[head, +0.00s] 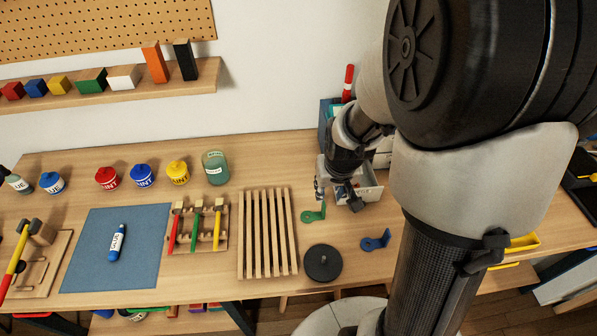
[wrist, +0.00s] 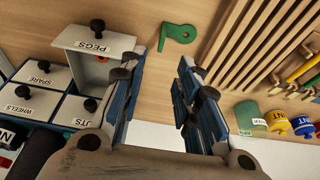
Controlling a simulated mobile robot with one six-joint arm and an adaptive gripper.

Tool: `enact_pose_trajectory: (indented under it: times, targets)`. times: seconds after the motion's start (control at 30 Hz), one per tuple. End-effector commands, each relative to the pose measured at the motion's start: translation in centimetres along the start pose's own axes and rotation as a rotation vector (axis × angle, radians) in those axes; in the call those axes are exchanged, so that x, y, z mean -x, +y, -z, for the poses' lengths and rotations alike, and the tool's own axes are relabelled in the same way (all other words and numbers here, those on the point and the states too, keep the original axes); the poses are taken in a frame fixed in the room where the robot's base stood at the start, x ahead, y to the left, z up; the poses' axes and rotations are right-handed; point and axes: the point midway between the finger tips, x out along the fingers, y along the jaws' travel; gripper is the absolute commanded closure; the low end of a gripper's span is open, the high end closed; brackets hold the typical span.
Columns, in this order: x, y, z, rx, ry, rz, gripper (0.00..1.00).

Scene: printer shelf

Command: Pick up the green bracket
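The green bracket (head: 314,215) lies flat on the wooden table, just right of the slatted wooden rack. In the wrist view the green bracket (wrist: 179,34) lies beyond my fingertips, near the top middle, apart from both fingers. My gripper (wrist: 164,62) is open, with nothing between its fingers. In the head view my gripper (head: 336,190) hangs above the table, slightly behind and right of the bracket, beside an open drawer. Its height above the table is hard to tell.
An open drawer labelled PEGS (wrist: 93,45) stands close to my gripper's left finger in the wrist view. The slatted rack (head: 267,233) is left of the bracket. A black disc (head: 322,262) and a blue bracket (head: 375,240) lie in front.

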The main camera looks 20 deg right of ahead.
Motion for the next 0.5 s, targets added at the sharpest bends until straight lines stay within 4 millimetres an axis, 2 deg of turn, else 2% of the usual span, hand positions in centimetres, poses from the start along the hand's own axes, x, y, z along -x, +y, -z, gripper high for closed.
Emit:
enact_pose_trajectory:
  times: [0.03,0.2,0.33,0.5]
  targets:
    - [-1.7,0.0,-0.3,0.000,-0.005,0.000,0.70]
    - [-5.3,-0.1,-0.3,0.001,-0.005,0.001,0.70]
    - [-7.2,-0.1,-0.2,0.001,-0.003,0.001,0.70]
    - [-8.1,-0.1,-0.1,0.001,0.000,0.000,0.70]
